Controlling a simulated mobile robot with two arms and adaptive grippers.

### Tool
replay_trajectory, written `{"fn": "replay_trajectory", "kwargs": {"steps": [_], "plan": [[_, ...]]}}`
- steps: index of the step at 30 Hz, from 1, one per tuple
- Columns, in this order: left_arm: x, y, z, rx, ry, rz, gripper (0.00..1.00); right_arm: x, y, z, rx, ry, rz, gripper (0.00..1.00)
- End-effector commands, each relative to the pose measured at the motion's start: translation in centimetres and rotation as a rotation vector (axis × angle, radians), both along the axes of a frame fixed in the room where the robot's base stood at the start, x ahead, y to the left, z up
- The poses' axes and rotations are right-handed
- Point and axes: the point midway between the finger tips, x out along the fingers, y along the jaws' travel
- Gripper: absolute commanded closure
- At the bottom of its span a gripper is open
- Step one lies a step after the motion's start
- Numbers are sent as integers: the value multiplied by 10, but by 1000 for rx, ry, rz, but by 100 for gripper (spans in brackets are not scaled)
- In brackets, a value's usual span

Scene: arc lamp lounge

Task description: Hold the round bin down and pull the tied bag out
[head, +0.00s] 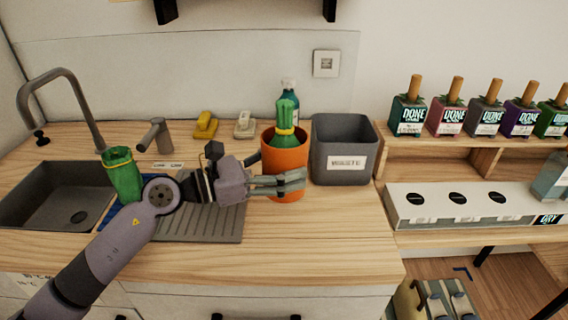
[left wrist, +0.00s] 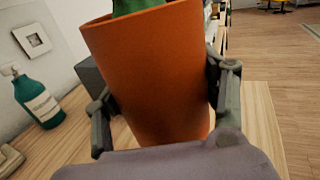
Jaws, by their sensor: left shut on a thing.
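The round bin (head: 285,160) is orange and stands upright on the wooden counter. A green tied bag (head: 285,120) with a yellow band at its neck sticks up out of the bin; its lower part is hidden inside. In the left wrist view the bin (left wrist: 150,75) fills the middle, with a bit of the green bag (left wrist: 135,6) above its rim. My left gripper (head: 296,180) comes from the left and is shut on the bin, its fingers on either side of the bin's wall. My right gripper is in neither view.
A grey square waste bin (head: 340,150) stands close right of the round bin. A teal bottle (head: 289,92) is behind. A green banded bundle (head: 123,175) stands near the sink (head: 60,195), left of my arm. The counter front (head: 310,245) is clear.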

Motion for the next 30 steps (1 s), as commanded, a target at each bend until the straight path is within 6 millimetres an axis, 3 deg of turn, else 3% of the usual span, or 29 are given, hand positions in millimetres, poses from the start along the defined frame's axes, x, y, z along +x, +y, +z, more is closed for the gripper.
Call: {"fn": "replay_trajectory", "kwargs": {"steps": [15, 30], "plan": [[0, 0, -34, -3, -1, 1, 73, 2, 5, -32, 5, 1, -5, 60], [0, 0, -56, -2, -2, 1, 73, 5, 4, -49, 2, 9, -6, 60]]}}
